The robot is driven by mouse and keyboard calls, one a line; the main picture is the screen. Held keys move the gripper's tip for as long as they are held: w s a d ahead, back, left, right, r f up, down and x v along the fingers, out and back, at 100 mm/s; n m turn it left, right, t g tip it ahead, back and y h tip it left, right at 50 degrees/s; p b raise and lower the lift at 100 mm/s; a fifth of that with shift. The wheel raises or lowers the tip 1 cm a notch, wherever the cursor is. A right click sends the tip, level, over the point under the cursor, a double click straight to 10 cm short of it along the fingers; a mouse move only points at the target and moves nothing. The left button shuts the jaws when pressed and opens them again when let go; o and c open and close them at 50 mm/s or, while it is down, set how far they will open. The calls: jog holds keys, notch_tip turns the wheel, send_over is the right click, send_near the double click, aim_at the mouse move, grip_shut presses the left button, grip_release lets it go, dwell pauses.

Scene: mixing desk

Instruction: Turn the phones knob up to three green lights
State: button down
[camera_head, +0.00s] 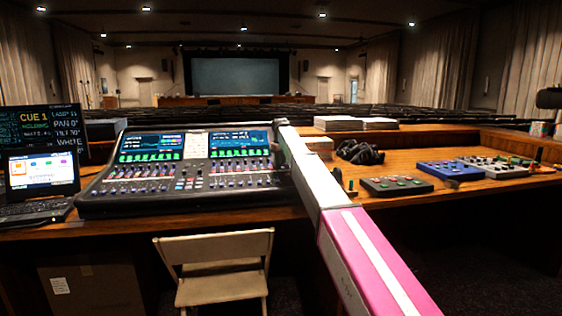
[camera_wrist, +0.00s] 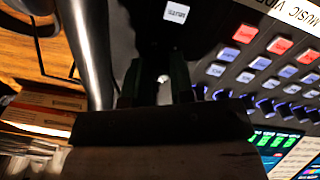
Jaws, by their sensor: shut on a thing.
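The mixing desk (camera_head: 118,194) stands on the wooden table, with lit screens and rows of faders and knobs. In the wrist view its black panel fills the right side, with red and pale buttons (camera_wrist: 244,33). My gripper (camera_wrist: 157,78) is at the panel, its two dark fingers close together and shut on a small knob. The knob is mostly hidden; only a small light spot (camera_wrist: 163,78) shows between the fingers. A small white label (camera_wrist: 176,12) lies beyond the fingertips, its print too blurred to read. I cannot make out the knob's green lights. My gripper is hidden in the head view.
A laptop (camera_head: 40,180) stands left of the desk. Right of my arm are a dark cable coil (camera_head: 360,152), a grey button box (camera_head: 396,186), a blue box (camera_head: 450,170) and a pale box (camera_head: 493,167). A folding chair (camera_head: 220,250) stands in front.

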jog(key=c, duration=1)
grip_release()
jog(key=r, duration=0.3)
jog(key=s+r, duration=0.1)
jog(key=r, duration=0.6)
jog(key=shift+s+r, duration=0.2)
jog(key=shift+r, duration=0.2)
